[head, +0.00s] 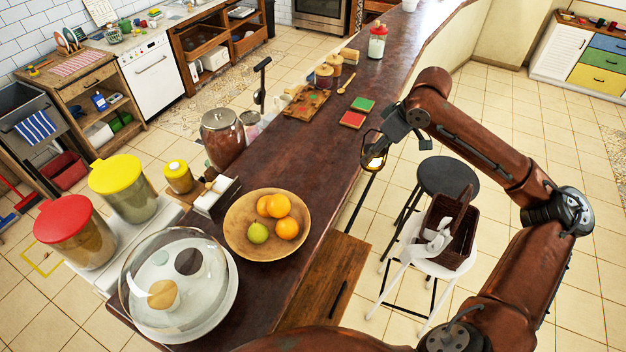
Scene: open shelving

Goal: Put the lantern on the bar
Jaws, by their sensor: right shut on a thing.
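The bar (345,130) is a long dark brown wooden counter running from the lower left to the top of the head view. My right gripper (384,143) is beside the bar's right edge, at the end of the rust-brown arm. It is shut on a small dark-framed thing with a bright, glowing lower part, which looks like the lantern (376,162). The lantern overlaps the bar's right edge in the picture; I cannot tell whether it touches it. The gripper partly hides it. My left gripper is not in view.
On the bar are a fruit bowl (236,239), a glass-domed plate (228,310), red and green coasters (352,119), a board with jars (306,104) and a red-lidded jar (377,43). A dark stool (447,176) and a white stool with a basket (450,232) stand right. The bar's middle is clear.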

